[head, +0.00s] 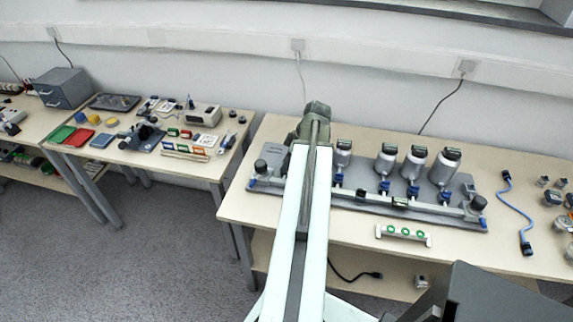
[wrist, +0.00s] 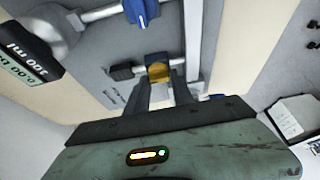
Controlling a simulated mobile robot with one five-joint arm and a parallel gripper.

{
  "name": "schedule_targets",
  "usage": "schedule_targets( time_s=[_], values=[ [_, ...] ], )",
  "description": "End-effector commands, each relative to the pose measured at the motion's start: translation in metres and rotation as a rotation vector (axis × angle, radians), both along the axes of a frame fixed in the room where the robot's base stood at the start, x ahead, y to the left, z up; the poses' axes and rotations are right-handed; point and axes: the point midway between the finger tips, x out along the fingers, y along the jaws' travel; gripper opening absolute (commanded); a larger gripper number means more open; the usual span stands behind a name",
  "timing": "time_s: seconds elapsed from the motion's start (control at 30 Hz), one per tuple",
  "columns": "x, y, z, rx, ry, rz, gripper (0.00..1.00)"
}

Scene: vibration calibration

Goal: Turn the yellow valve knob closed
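The yellow valve knob (wrist: 158,73) shows in the wrist view, on a pale pipe joint of the manifold. My gripper (wrist: 160,82) has its two dark fingers pointing at the knob, one on each side of it. The fingers stand apart with the knob between or just past their tips. I cannot tell whether they touch it. In the head view the knob is hidden behind my arm, and the gripper's fingers are not visible there. The grey manifold board (head: 357,202) lies on the right-hand table.
A blue valve knob (wrist: 141,10) and a labelled bottle (wrist: 32,52) are close by in the wrist view. Several grey bottles (head: 412,163) stand along the board. A rack with green rings (head: 403,235) lies in front, a blue cable (head: 515,210) to the right.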

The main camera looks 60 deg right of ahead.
Motion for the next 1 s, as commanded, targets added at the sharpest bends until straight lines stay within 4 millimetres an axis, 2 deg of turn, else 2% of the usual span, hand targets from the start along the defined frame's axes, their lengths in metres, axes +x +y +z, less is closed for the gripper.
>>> schedule_targets(
  time_s=[0.03,0.07,0.1,0.17,0.47,0.67,1.0],
  values=[
    [0.0,0.0001,0.0001,0.0,0.0,0.0,0.11],
    [0.0001,0.0001,0.0,0.001,0.0,0.0,0.03],
    [0.0001,0.0002,0.0001,0.001,0.0,0.0,0.0],
    [0.0001,0.0043,0.0001,0.001,0.0,0.001,0.0],
    [0.0006,0.0001,-0.0001,0.002,0.001,0.054,0.0],
    [0.0013,-0.001,-0.0001,0.003,0.001,0.177,0.0],
    [0.002,-0.0021,0.0,0.003,0.001,0.492,0.0]
  ],
)
